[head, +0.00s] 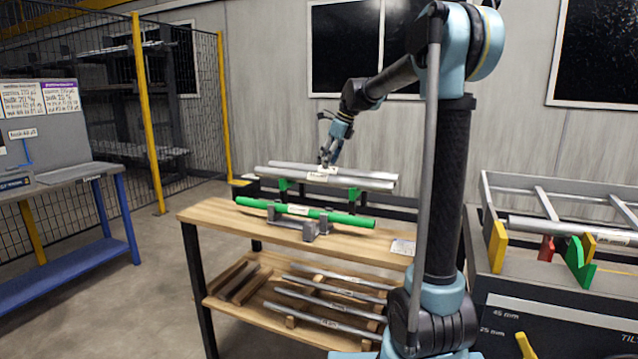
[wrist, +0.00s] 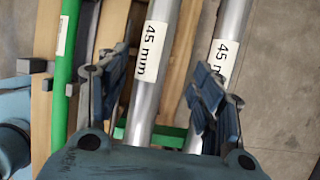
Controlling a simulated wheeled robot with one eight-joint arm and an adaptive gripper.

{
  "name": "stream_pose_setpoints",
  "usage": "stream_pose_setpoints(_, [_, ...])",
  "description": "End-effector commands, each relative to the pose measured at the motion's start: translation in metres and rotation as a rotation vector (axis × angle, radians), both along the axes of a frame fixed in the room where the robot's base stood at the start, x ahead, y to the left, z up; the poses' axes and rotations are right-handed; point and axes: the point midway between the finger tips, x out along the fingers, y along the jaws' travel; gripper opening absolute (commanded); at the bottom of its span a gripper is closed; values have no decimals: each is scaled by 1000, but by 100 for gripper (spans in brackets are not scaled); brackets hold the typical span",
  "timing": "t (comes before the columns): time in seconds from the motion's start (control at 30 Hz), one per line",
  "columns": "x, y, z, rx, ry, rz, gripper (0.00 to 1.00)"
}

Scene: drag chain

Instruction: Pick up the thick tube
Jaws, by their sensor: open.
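Two thick silver tubes lie side by side on green supports behind the wooden table. The front silver tube (head: 357,182) carries a white label; in the wrist view this tube (wrist: 151,70) reads "45 mm". The rear silver tube (head: 372,173) also reads "45 mm" in the wrist view (wrist: 233,25). My gripper (head: 326,158) is above the tubes, pointing down. In the wrist view my gripper (wrist: 160,66) is open, with one finger on each side of the front tube. The right finger overlaps the rear tube in the picture. I cannot tell whether the fingers touch either tube.
A thinner green tube (head: 345,217) rests on grey holders on the wooden table (head: 207,211). Several thin tubes lie on the lower shelf (head: 222,305). A rack (head: 500,263) with another silver tube (head: 565,230) stands right. A blue-legged workbench (head: 70,173) stands left.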

Motion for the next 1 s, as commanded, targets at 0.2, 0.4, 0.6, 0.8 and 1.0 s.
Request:
stream_pose_setpoints(0.2, [3, 8, -20, 0, -1, 2, 61])
stream_pose_setpoints(0.4, [2, 13, -33, 0, -1, 2, 61])
stream_pose_setpoints(0.6, [1, 22, -59, 0, -1, 2, 61])
stream_pose_setpoints(0.8, [2, 27, -71, 0, -1, 2, 61])
stream_pose_setpoints(1.0, [2, 27, -71, 0, -1, 2, 61])
